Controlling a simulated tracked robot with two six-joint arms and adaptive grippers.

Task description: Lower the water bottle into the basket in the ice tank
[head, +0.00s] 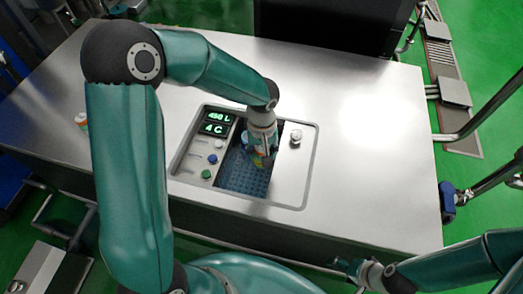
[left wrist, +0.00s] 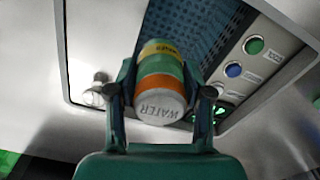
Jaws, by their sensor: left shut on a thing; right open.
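My left gripper (head: 262,150) is shut on the water bottle (left wrist: 162,68), which has a white end marked WATER and orange, green and yellow bands. The gripper's fingers lie on both sides of the bottle in the left wrist view (left wrist: 161,92). In the head view the bottle is mostly hidden by the gripper, over the tank opening. The blue mesh basket (head: 240,180) sits in the ice tank (head: 300,175); it also shows behind the bottle in the left wrist view (left wrist: 205,28). I cannot tell how deep the bottle is. My right gripper (head: 362,272) is open and empty, near the table's front edge.
A panel with green displays (head: 215,122) and several buttons borders the basket on the left. A small metal knob (head: 296,136) stands to its right. Another small container (head: 82,122) is at the table's left. The steel top (head: 370,140) at right is clear.

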